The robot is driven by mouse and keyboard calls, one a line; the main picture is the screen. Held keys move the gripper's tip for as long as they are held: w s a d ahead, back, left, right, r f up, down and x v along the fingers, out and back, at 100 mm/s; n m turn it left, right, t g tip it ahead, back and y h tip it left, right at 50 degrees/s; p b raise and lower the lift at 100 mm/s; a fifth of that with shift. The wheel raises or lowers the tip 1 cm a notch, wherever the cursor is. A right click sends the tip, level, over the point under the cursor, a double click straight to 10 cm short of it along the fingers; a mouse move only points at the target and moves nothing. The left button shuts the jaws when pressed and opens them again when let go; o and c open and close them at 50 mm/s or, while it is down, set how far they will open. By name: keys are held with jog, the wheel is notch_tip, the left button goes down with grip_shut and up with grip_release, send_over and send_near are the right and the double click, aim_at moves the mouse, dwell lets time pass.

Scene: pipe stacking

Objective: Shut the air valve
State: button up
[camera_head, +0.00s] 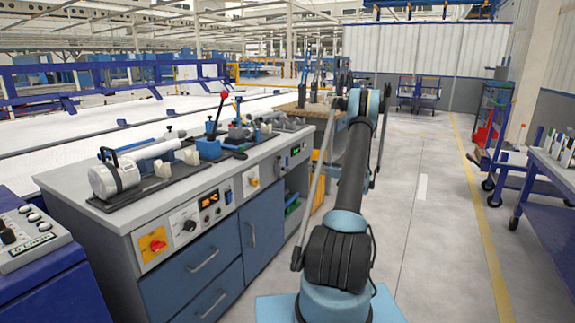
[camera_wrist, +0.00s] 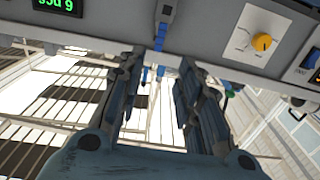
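In the wrist view, which looks upside down, a small fitting with a dark grey body and a blue lever-like part (camera_wrist: 161,36) sits on the grey panel front. It appears to be the air valve. My gripper (camera_wrist: 160,62) is open, its two dark fingers spread on either side below this fitting. The fitting lies between the lines of the fingers and nothing is held. I cannot tell whether the fingertips touch the panel. In the head view my arm reaches toward the bench's right end, and I cannot make out the gripper clearly there.
A yellow knob (camera_wrist: 262,42) and a green display (camera_wrist: 57,5) flank the fitting. The workbench (camera_head: 75,188) carries pipe tools, a red-topped lever (camera_head: 223,95) and a red-yellow switch (camera_head: 154,246). A blue cart (camera_head: 545,200) stands right. The aisle floor (camera_head: 430,230) is clear.

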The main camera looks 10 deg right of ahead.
aim_at(287, 161)
jog(key=x, duration=1.7)
